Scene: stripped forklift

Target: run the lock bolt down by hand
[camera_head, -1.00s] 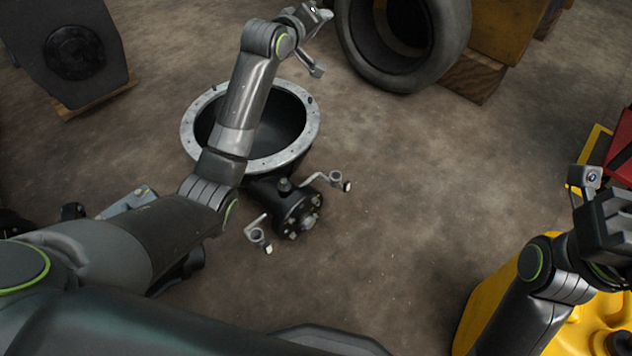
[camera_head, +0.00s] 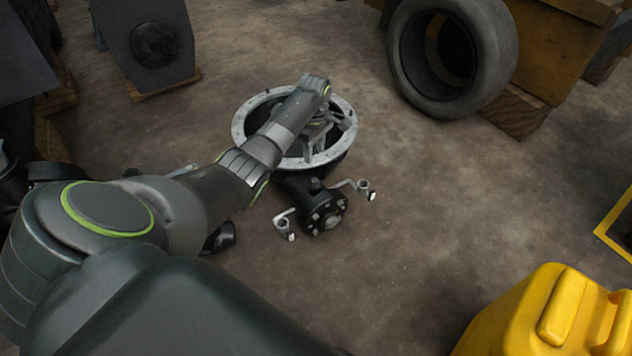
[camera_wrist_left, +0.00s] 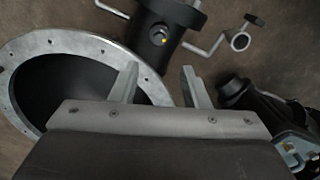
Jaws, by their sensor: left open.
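A black hub assembly with a short cylinder and a round bolted flange (camera_head: 326,213) lies on the floor, joined to a wide bowl with a pale drilled rim (camera_head: 241,125). On its neck stands a small dark stud (camera_head: 315,185), which looks like the lock bolt. My left gripper (camera_head: 316,155) is above the bowl's near side. In the wrist view my left gripper (camera_wrist_left: 159,72) has its fingers apart, with nothing between them; the bolt appears beyond the tips. My right gripper is out of view.
Two bent metal arms with ring ends (camera_head: 362,187) stick out beside the hub. A tyre (camera_head: 412,62) and wooden blocks (camera_head: 515,108) stand at the back right. A yellow container (camera_head: 535,310) is at the front right. The floor right of the hub is clear.

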